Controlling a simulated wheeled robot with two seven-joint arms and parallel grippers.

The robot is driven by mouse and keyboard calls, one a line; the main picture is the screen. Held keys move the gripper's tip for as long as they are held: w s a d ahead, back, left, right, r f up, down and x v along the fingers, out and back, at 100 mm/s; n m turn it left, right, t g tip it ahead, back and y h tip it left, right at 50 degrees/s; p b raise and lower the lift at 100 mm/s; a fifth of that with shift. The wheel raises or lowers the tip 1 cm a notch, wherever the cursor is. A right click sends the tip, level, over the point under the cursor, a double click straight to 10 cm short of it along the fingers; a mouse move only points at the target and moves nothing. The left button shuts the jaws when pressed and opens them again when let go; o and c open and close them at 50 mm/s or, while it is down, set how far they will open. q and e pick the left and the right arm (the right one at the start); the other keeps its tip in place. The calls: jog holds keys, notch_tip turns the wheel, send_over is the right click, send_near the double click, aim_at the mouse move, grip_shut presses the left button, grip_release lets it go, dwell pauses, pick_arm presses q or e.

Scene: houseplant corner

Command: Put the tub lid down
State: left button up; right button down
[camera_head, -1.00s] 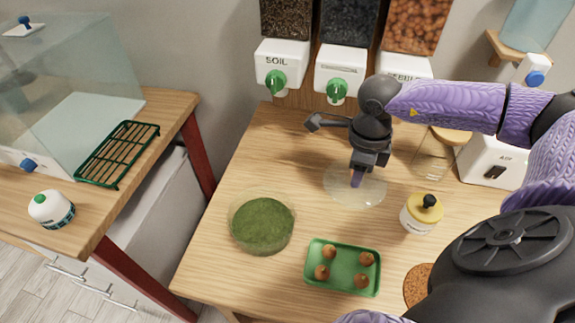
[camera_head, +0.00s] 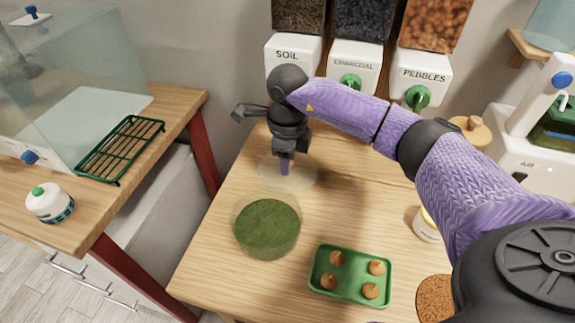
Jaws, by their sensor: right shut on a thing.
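The tub lid (camera_head: 303,176) is a thin, clear disc. My right gripper (camera_head: 285,168) is shut on it from above, by what looks like a purple knob or tab at its middle. The lid is just behind the tub (camera_head: 267,226), a clear round container with green moss in it. The tub stands open on the wooden table. I cannot tell whether the lid touches the table or hangs a little above it. My left gripper is not in view.
A green tray (camera_head: 350,275) with several brown balls lies to the right of the tub. Dispensers for soil (camera_head: 291,52), charcoal and pebbles stand at the back. The table's left front is clear.

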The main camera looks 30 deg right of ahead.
jog(key=shift+f, duration=0.85)
jog(key=shift+r, duration=0.1)
jog(key=shift+f, duration=0.25)
jog(key=shift+c, duration=2.2)
grip_release()
jog(key=shift+r, duration=0.1)
